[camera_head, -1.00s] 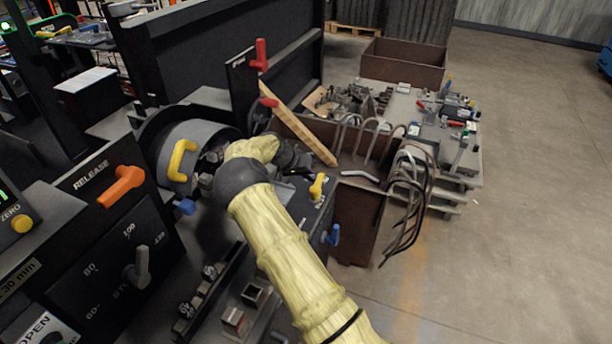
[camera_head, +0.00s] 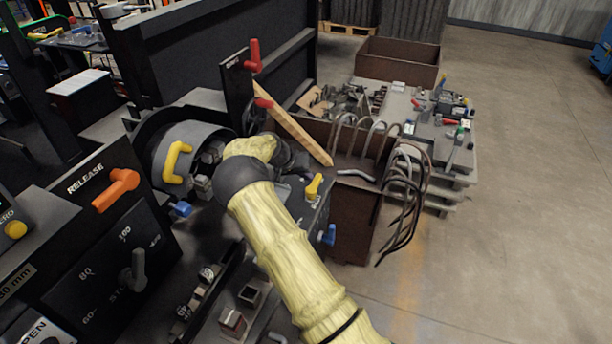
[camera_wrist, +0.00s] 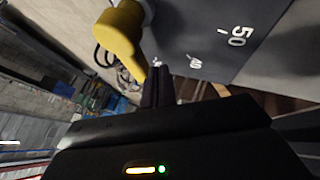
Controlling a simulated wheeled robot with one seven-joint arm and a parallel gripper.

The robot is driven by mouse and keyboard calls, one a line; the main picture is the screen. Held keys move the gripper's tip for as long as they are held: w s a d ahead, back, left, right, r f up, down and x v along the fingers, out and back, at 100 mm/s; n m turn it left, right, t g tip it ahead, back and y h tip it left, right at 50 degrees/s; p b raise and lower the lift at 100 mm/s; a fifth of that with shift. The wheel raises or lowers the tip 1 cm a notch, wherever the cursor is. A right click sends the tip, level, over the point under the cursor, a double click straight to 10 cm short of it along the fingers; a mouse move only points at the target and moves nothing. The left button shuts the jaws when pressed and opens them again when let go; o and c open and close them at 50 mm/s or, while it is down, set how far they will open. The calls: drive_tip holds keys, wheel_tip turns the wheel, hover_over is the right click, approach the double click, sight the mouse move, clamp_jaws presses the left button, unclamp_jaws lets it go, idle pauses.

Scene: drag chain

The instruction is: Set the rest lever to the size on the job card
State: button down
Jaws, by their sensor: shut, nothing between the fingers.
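A yellow lever (camera_head: 314,186) stands on a dark box to the right of my arm; I take it for the rest lever. In the wrist view a yellow lever (camera_wrist: 122,38) sits on a grey plate (camera_wrist: 205,30) marked 50 and another, blurred number. Its narrow end points down, toward my gripper. My gripper (camera_wrist: 158,85) is shut and empty, its fingertips close beside that end; I cannot tell whether they touch. In the head view my arm hides the fingers.
An orange RELEASE lever (camera_head: 116,189) and a grey dial (camera_head: 133,270) are on the left panel. A yellow handle (camera_head: 176,162) is on the round drum. A blue knob (camera_head: 328,235) sticks out beside the dark box. Bent hoses (camera_head: 408,190) hang over a brown bin (camera_head: 352,225). Open floor lies right.

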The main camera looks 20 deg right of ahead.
wheel_tip(320, 180, up, 10)
idle(0.5)
drive_tip(key=y, duration=0.2)
hover_over(316, 186)
drive_tip(key=s+a+r+n+y, duration=0.1)
drive_tip(key=s+a+n+y, duration=0.15)
drive_tip(key=s, duration=0.75)
drive_tip(key=s+a+r+n+t+y, duration=0.15)
drive_tip(key=s+a, duration=0.25)
drive_tip(key=s, duration=0.7)
drive_tip(key=s+a+r+n+g+y, duration=0.15)
drive_tip(key=s+a, duration=0.25)
drive_tip(key=s, duration=0.6)
wheel_tip(316, 186, up, 16)
drive_tip(key=t+p, duration=0.1)
drive_tip(key=p, duration=1.6)
drive_tip(key=shift+f+n, duration=0.15)
drive_tip(key=shift+n, duration=0.3)
drive_tip(key=shift+f, duration=0.1)
drive_tip(key=shift+s, duration=0.1)
